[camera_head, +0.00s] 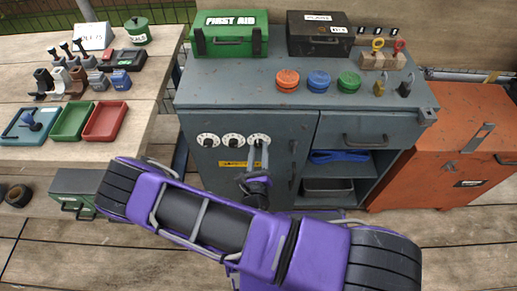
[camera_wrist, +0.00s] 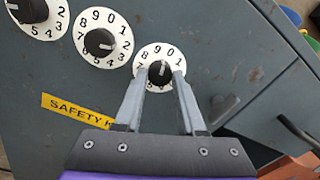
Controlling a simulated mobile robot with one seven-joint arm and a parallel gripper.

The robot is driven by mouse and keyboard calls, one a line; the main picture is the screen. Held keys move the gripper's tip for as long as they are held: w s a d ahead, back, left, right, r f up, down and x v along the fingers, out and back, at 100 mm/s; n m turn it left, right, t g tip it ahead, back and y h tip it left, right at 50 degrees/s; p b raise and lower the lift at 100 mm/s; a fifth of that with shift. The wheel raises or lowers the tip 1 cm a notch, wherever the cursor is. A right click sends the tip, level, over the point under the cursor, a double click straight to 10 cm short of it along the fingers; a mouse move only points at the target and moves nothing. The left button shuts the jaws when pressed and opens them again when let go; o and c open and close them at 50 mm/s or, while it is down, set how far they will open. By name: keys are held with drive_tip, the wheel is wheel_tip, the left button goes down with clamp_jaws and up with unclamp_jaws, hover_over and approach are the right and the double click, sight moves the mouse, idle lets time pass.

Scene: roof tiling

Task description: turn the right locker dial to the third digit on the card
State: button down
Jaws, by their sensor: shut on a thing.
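The grey locker (camera_head: 196,168) has three white numbered dials with black knobs on its front. The right dial (camera_head: 266,136) is also in the wrist view (camera_wrist: 142,62), beside the middle dial (camera_wrist: 118,24) and the left dial (camera_wrist: 58,13). My gripper (camera_head: 258,146) is shut on the right dial's black knob (camera_wrist: 160,74), one finger on each side. The knob's pale mark points roughly up, towards the 9 and 0; the exact digit is unclear. The lower dial numbers are partly hidden by my fingers. A white card (camera_head: 93,36) stands on the wooden table; its writing is unreadable from here.
A yellow safety label (camera_wrist: 72,110) sits below the dials. A first aid box (camera_head: 229,34), a dark box (camera_head: 318,36) and coloured round tins (camera_head: 319,82) stand on the locker top. An open shelf (camera_head: 340,170) is at its right, with an orange cabinet (camera_head: 440,165) beyond.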

drive_tip(key=n+p, duration=0.1)
drive_tip(key=n, duration=0.5)
drive_tip(key=shift+n+p, duration=0.3)
drive_tip(key=n, duration=0.6)
drive_tip(key=shift+n+y+p, duration=0.3)
drive_tip(key=shift+p, duration=0.05)
drive_tip(key=n, duration=0.6)
drive_tip(key=shift+d+n, duration=0.1)
drive_tip(key=shift+n, duration=0.2)
drive_tip(key=n, duration=0.6)
drive_tip(key=shift+y, duration=0.3)
drive_tip(key=shift+n, duration=0.3)
drive_tip(key=c, duration=0.5)
unclamp_jaws()
